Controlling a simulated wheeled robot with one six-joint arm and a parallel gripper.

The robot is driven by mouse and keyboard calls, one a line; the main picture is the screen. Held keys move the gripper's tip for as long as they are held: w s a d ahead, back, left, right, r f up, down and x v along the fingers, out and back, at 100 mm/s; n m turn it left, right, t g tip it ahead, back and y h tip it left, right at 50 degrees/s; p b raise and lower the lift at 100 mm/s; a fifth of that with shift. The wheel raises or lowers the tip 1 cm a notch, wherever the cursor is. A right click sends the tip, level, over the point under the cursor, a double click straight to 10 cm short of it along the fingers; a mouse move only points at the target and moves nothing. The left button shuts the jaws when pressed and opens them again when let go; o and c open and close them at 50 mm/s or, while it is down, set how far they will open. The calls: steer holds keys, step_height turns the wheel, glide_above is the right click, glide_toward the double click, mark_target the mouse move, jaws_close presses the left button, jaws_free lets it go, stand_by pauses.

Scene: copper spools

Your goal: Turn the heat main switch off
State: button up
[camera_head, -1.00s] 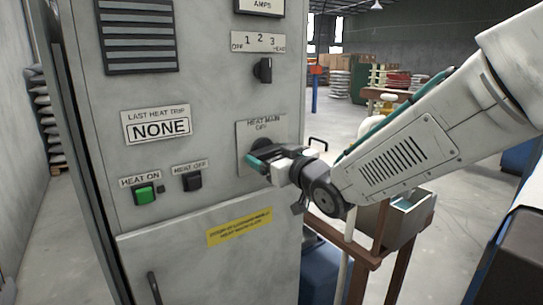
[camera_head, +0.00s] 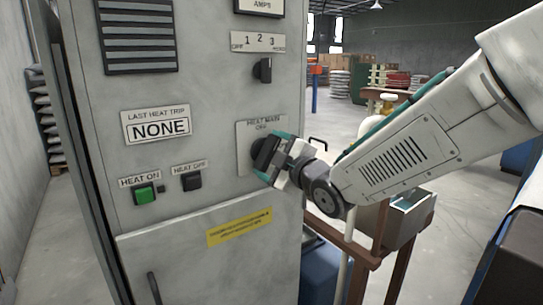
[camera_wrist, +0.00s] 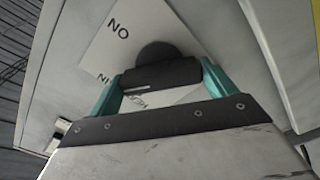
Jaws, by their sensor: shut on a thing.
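The heat main switch is a dark rotary knob (camera_head: 261,152) on a pale plate (camera_head: 247,131) at the right of the grey cabinet's front. The plate is lettered HEAT MAIN at its top, with a smaller word beneath it. In the wrist view the fingers (camera_wrist: 160,82) are shut on the sides of the knob's dark handle (camera_wrist: 158,73). My gripper hides part of the plate and knob in the head view.
A green HEAT ON button (camera_head: 145,194) and a dark HEAT OFF button (camera_head: 192,181) sit to the lower left. A smaller selector (camera_head: 263,70) is above. A yellow label (camera_head: 239,228) is below. A brown frame (camera_head: 372,250) stands right of the cabinet.

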steer(key=n, duration=0.6)
steer(key=shift+n, duration=0.3)
stand_by(0.4)
steer(key=o, duration=0.9)
steer(key=shift+a, duration=0.1)
steer(key=shift+c, duration=0.2)
steer(key=v, duration=0.7)
steer(key=shift+s+d, duration=0.25)
steer(key=shift+s, duration=0.1)
